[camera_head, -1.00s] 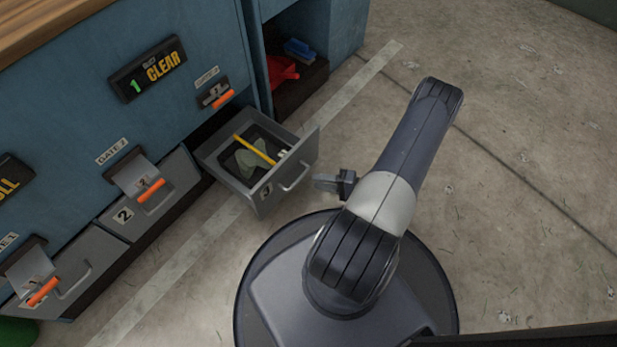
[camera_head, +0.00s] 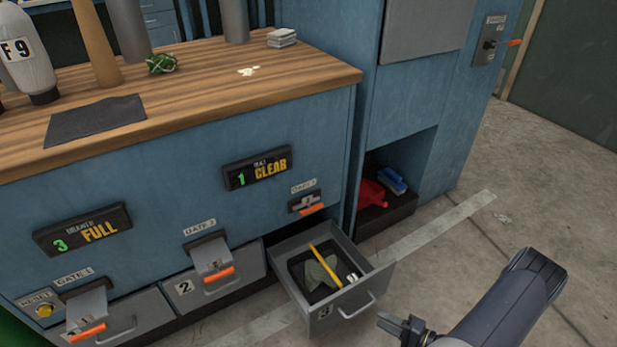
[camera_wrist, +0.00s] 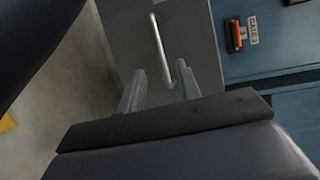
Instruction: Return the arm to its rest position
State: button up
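My arm (camera_head: 505,305) is in the lower right of the head view, folded low over the floor. My gripper (camera_head: 388,320) is just in front of the handle of the pulled-out drawer 3 (camera_head: 318,318). In the wrist view my gripper (camera_wrist: 159,88) has its two fingers spread apart with nothing between them. The drawer's handle (camera_wrist: 160,48) shows ahead of the fingers, and I cannot tell how far off it is. The drawer holds a dark tray with a yellow stick (camera_head: 326,265) and a grey-green piece (camera_head: 318,275).
The blue cabinet (camera_head: 150,180) has shut drawers 1 and 2 with orange gate levers. A display reads "1 CLEAR" (camera_head: 257,169), another "3 FULL" (camera_head: 83,230). A cubby holds a red dustpan (camera_head: 370,194) and a blue brush (camera_head: 392,181). Concrete floor (camera_head: 540,225) lies open at right.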

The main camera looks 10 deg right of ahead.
aim_at(364, 310)
jog(key=shift+b+x, duration=0.9)
jog(key=shift+x, duration=3.35)
